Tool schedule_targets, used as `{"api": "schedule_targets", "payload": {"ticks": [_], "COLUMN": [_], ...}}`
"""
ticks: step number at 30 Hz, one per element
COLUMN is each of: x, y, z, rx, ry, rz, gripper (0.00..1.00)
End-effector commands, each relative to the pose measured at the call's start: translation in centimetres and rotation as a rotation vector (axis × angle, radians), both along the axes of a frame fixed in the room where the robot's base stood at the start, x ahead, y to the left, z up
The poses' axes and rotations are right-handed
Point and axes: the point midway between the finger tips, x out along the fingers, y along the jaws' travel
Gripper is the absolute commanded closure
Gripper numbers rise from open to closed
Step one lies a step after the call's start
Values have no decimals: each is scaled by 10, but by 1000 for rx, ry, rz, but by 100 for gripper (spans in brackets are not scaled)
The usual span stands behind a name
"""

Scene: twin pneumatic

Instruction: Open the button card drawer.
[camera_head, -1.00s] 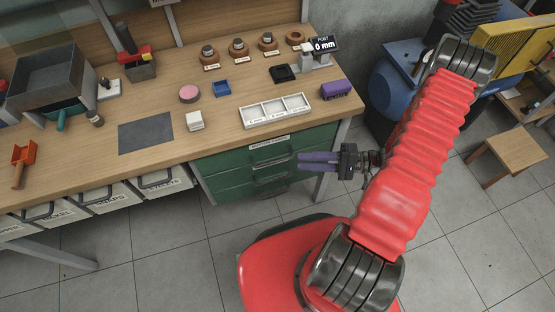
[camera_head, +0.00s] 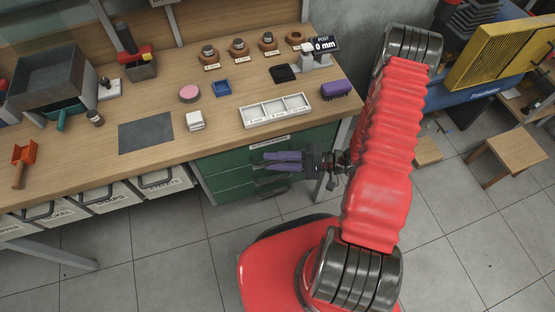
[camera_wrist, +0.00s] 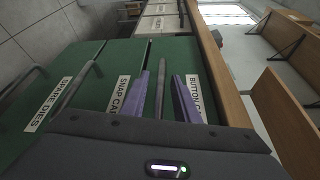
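The green drawer unit (camera_head: 222,172) is under the bench's right end. In the wrist view the button card drawer's label (camera_wrist: 195,97) is partly hidden by a finger; its bar handle (camera_wrist: 161,92) runs just left of the label. My gripper (camera_head: 267,161) is in front of the top drawer, its purple fingers pointing left. In the wrist view my gripper (camera_wrist: 163,76) is open, with one finger on each side of the handle; I cannot tell whether they touch it. The drawer looks shut.
Below are the snap drawer with its label (camera_wrist: 119,95) and the spare dies drawer with its label (camera_wrist: 47,104). The wooden bench top (camera_head: 240,155) overhangs the drawers. A white tray (camera_head: 275,111) and a purple block (camera_head: 336,89) stand above.

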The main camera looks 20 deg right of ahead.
Motion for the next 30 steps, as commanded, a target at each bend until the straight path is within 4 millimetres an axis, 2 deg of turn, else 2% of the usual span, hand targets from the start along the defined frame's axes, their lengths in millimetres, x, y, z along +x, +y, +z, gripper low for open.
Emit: {"api": "schedule_targets", "payload": {"ticks": [6, 18, 30], "x": [0, 0, 0], "y": [0, 0, 0], "z": [0, 0, -1], "rx": [0, -1, -2], "ry": [0, 1, 3], "rz": [0, -1, -1], "gripper": [72, 100, 100]}}
